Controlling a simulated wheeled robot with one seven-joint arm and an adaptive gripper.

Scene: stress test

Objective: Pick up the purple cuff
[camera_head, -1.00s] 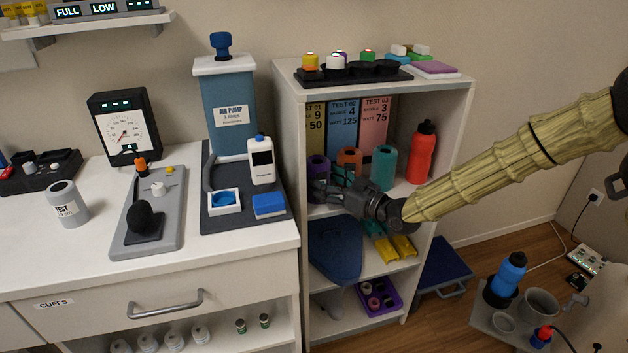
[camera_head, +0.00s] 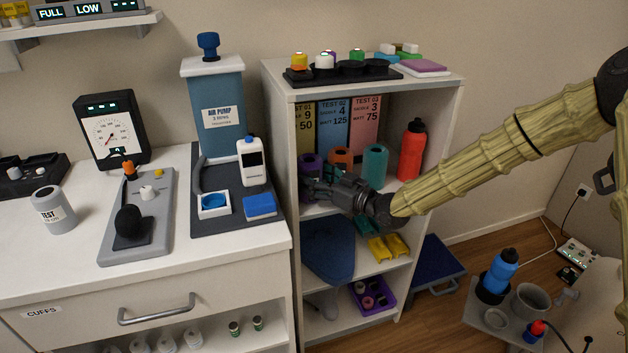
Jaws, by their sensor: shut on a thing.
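The purple cuff (camera_head: 310,163) is a rolled purple cylinder with a dark opening, upright at the left end of the cabinet's upper inner shelf (camera_head: 400,191). An orange cuff (camera_head: 341,158) and a teal cuff (camera_head: 375,165) stand to its right. My gripper (camera_head: 314,184) reaches in from the right, at the front of the purple cuff's lower part. It is shut on the purple cuff, though its fingers are dark and small here. The cuff's lower part is hidden behind my gripper, so I cannot tell whether it touches the shelf.
A red bottle (camera_head: 411,150) stands right of the teal cuff, behind my arm. The cabinet's left side wall is close to the purple cuff. Test cards (camera_head: 334,125) stand behind the cuffs. A purple bin (camera_head: 372,298) and yellow pieces (camera_head: 390,247) are lower down.

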